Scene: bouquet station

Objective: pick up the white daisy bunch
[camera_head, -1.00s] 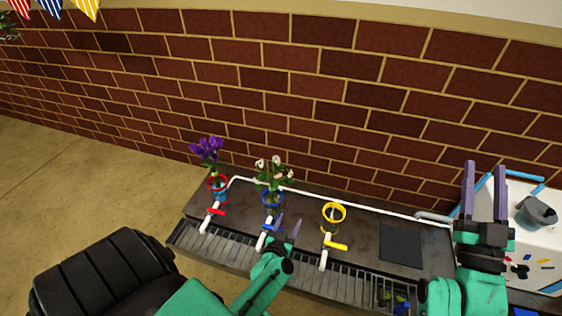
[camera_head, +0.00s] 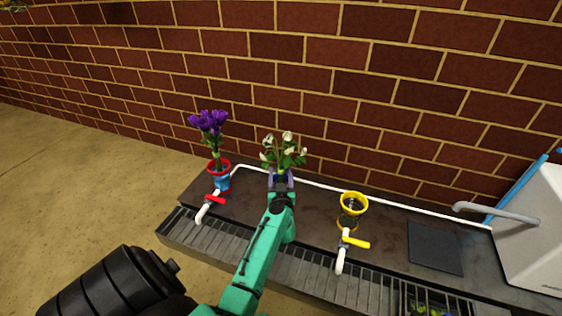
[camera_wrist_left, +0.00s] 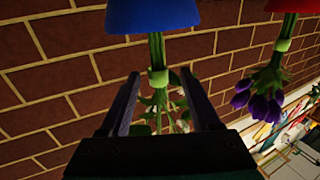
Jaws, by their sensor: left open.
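The white daisy bunch (camera_head: 287,155) has white heads and green leaves and stands upright at the back of the counter. In the left wrist view, which is upside down, its green stems (camera_wrist_left: 157,47) come out of a blue vase (camera_wrist_left: 152,15), with a light green band (camera_wrist_left: 158,77) around them. My left gripper (camera_head: 281,180) is in front of the bunch and hides most of the vase in the head view. In the wrist view this gripper (camera_wrist_left: 160,76) is open, with the banded stems appearing between its fingers; contact cannot be told. My right gripper is out of view.
A purple bunch (camera_head: 208,122) stands in a red-rimmed vase (camera_head: 219,165) left of the daisies. An empty-looking yellow-rimmed vase (camera_head: 353,204) is to the right. Red (camera_head: 214,199) and yellow (camera_head: 355,243) taps stick up in front. A brick wall (camera_head: 330,85) rises close behind.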

